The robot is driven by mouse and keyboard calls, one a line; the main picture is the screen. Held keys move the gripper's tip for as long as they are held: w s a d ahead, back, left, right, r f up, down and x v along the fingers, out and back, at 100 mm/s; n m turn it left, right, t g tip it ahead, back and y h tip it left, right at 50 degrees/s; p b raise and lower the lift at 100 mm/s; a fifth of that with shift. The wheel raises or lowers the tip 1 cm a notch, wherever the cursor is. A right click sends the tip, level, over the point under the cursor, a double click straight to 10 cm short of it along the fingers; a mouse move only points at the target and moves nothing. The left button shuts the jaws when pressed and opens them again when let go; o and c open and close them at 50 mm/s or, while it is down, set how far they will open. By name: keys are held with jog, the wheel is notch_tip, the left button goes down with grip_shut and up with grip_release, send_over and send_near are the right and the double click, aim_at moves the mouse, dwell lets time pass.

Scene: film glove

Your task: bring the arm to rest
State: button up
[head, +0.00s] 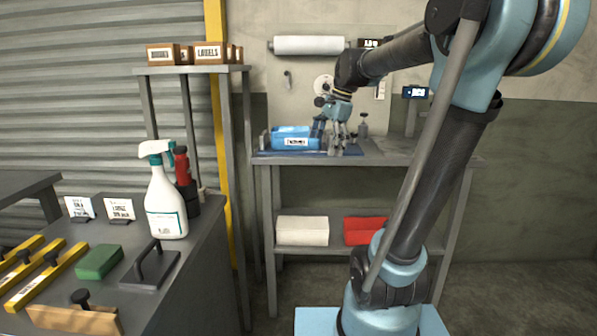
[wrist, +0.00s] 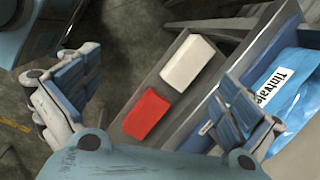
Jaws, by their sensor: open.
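My arm reaches across the right of the head view toward the back workbench. My gripper (head: 338,138) is at the bench top, close to the right side of a blue labelled package (head: 293,138). In the wrist view my gripper (wrist: 160,105) has its two fingers wide apart with nothing between them. The blue package (wrist: 290,90) shows there at the right, behind the right finger; I cannot tell if they touch. Below and between the fingers lie a white block (wrist: 188,62) and a red block (wrist: 146,114) on the lower shelf.
The workbench (head: 395,152) holds a small dark stand with a screen (head: 415,92). A paper roll (head: 309,45) hangs on the wall above. At the left, a near table carries a spray bottle (head: 164,195), a green block (head: 99,262) and yellow bars (head: 45,275). The floor between is clear.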

jog(key=s+d+f+n+h, duration=0.1)
jog(key=s+d+f+n, duration=0.2)
jog(key=s+f, duration=0.4)
jog(key=s+d+f+n+h, duration=0.1)
jog(key=s+d+f+n, duration=0.3)
jog(key=s+f, duration=0.3)
jog(key=s+d+f+n+t+h, duration=0.1)
jog(key=s+d+f+n, duration=0.2)
jog(key=s+f+n, duration=0.3)
notch_tip(320, 180, down, 3)
jog(key=shift+s+d+f, duration=0.15)
jog(key=shift+s+d, duration=0.2)
jog(key=shift+s, duration=0.45)
jog(key=shift+w+f, duration=0.2)
jog(key=shift+w, duration=0.25)
